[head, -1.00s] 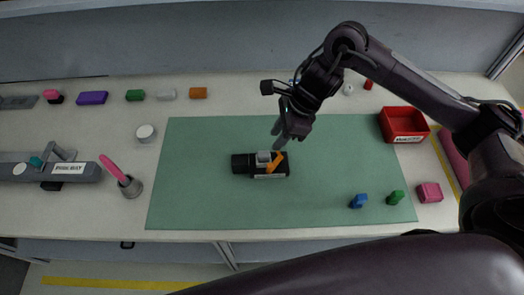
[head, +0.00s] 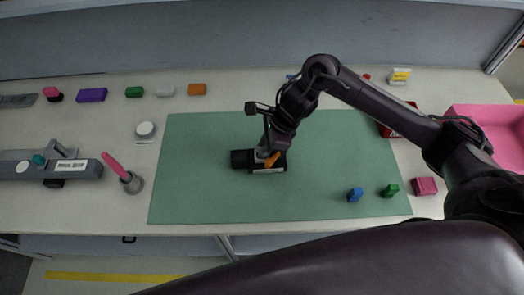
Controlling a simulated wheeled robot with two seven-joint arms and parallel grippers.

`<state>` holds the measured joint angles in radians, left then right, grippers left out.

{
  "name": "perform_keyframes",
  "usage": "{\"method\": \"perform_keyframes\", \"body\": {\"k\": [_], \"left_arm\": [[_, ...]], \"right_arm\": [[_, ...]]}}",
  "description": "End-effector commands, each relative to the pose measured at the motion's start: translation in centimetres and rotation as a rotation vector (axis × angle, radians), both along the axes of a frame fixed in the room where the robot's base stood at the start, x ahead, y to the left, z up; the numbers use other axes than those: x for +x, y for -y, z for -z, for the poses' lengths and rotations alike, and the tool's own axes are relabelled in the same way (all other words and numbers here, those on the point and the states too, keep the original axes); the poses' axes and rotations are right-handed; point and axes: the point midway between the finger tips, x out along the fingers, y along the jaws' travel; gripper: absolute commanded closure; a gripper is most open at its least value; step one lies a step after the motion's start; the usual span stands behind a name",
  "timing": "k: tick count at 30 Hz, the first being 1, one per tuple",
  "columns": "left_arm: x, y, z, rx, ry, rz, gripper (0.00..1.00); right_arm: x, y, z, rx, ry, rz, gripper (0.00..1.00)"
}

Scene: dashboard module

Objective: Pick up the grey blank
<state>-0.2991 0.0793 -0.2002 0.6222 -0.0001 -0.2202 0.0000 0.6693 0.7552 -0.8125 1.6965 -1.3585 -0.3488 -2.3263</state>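A black module (head: 240,159) lies on the green mat (head: 190,195), with a pale label and an orange lever (head: 272,159) on its front side. A small grey block (head: 260,155), which looks like the grey blank, sits on top of the module and is partly covered by my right gripper (head: 265,152). The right gripper points down with its fingertips at the block. I cannot tell whether the fingers are closed on it. Another pale grey block (head: 166,90) lies in the row at the back. My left gripper is not in view.
A purple block (head: 91,95), a green block (head: 134,92) and an orange block (head: 197,89) line the back. Blue (head: 355,195) and green (head: 391,190) pieces lie right. A red bin (head: 389,131) is partly behind my arm.

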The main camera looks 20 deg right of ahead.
Motion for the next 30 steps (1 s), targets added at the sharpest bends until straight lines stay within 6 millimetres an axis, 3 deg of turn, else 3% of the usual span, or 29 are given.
{"method": "perform_keyframes", "body": {"k": [11,17,20,30], "left_arm": [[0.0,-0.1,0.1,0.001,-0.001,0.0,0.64],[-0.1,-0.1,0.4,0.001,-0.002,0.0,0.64],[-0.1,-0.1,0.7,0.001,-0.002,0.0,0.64],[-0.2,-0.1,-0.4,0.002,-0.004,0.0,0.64]], "right_arm": [[0.0,0.0,-0.2,0.001,0.001,0.0,1.0],[0.1,-0.1,-1.7,0.003,0.005,-0.002,1.0],[0.2,0.0,-3.4,0.0,0.008,-0.003,1.0],[0.2,0.1,-12.5,-0.003,0.009,0.0,1.0]]}}
